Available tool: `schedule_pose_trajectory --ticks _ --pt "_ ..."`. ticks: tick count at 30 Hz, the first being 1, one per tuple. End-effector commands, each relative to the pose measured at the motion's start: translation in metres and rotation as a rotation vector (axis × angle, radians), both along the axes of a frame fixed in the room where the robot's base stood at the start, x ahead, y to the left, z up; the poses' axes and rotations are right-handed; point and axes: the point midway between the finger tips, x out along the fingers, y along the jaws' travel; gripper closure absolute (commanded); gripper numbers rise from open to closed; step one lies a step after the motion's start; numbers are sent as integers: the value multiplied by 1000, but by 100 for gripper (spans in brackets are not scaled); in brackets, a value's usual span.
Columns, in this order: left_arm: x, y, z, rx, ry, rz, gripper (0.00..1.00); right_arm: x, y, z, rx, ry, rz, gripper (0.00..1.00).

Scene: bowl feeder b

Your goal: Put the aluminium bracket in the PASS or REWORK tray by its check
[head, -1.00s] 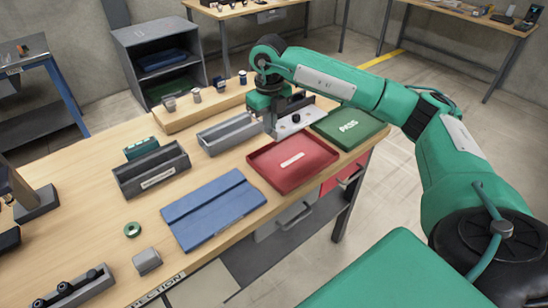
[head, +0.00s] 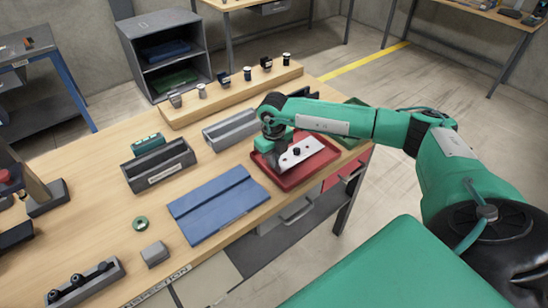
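My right gripper (head: 271,154) points down at the left part of the red tray (head: 291,184). It appears shut on one end of the aluminium bracket (head: 302,153), a pale flat plate with a dark round spot. The bracket reaches to the right from the gripper, over the red tray and within its outline. I cannot tell whether it touches the tray floor. The bracket and gripper hide the tray's label. The green PASS tray (head: 351,143) is behind, mostly hidden by my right arm. My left gripper is not in view.
A blue mat (head: 218,204) lies left of the red tray. Grey bins (head: 160,166) and a grey trough (head: 230,130) stand behind it. A wooden rail (head: 222,98) with several small parts runs along the back.

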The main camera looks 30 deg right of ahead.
Motion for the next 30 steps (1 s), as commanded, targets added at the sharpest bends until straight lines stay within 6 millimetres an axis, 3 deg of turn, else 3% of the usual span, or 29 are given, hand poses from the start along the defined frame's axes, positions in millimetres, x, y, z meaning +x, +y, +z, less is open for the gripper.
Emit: schedule_pose_trajectory --ticks 18,22,30 --pt "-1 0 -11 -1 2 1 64 0 0 -12 1 0 0 100" --pt "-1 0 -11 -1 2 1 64 0 0 -12 1 1 0 75" --pt "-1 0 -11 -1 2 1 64 0 0 -12 1 0 0 75"
